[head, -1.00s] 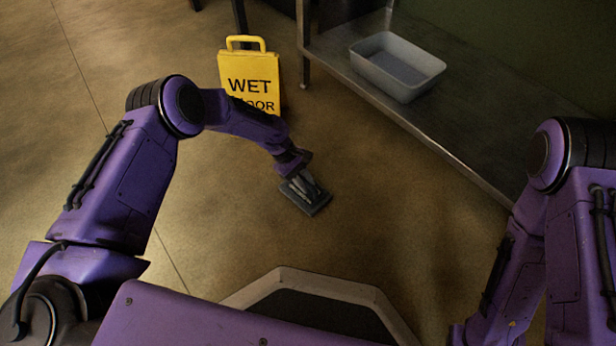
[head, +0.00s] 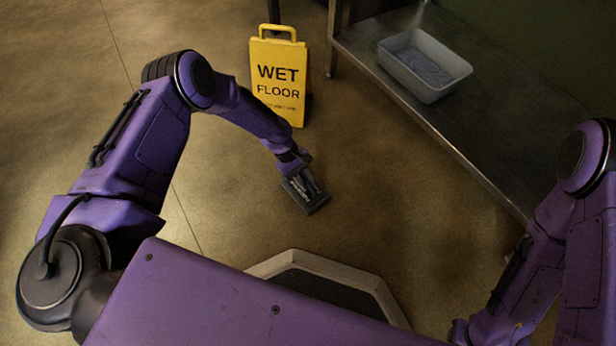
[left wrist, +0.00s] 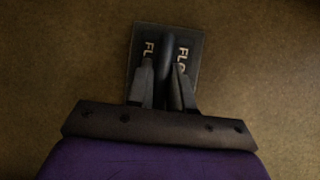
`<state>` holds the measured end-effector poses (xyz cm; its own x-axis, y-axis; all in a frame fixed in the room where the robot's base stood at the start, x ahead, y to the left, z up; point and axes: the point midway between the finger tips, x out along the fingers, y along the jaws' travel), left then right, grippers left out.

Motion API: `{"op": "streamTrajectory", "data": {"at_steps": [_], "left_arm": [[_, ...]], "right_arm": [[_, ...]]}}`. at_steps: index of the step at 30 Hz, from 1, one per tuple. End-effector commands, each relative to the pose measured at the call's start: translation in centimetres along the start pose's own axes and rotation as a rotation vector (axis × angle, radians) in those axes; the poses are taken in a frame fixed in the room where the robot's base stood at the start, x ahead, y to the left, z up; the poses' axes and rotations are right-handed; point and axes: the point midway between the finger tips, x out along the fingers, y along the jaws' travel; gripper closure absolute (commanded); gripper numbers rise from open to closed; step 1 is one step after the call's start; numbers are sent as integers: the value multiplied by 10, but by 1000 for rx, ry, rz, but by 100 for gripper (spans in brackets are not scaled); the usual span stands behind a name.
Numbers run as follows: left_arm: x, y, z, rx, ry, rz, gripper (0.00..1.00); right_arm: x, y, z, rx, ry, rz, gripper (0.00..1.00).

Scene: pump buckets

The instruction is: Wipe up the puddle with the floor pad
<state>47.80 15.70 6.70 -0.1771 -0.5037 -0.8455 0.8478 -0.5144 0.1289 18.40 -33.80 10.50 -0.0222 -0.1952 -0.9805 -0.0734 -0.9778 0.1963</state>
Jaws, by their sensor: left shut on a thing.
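The floor pad (head: 318,206) is a dark flat rectangle lying on the floor ahead of my base. My left gripper (head: 305,184) is shut on the pad's raised handle. In the left wrist view the pad (left wrist: 190,48) carries pale letters, partly hidden by the fingers, and the gripper (left wrist: 163,72) closes around the dark bar in its middle. I cannot make out a clear puddle edge; the floor around the pad shows only faint darker patches. My right arm is at the right edge, and its gripper is not visible.
A yellow wet floor sign (head: 278,82) stands beyond the pad. A metal shelf (head: 400,90) runs along the right, holding a grey tub (head: 440,90) with a rippled surface inside and a faint stream above it. Open floor lies left of the sign.

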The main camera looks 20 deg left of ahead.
Motion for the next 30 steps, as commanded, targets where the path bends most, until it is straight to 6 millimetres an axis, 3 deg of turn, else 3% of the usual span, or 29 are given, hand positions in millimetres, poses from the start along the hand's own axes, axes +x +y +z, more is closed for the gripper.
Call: {"op": "streamTrajectory", "data": {"at_steps": [5,19,30], "left_arm": [[-1,-5,1,-4,0,-11,100],[-50,5,30,-3,0,-4,100],[-52,6,32,-2,0,-3,100]], "right_arm": [[-3,1,0,0,0,0,53],[-51,10,0,0,0,0,53],[-53,11,0,0,0,0,53]]}}
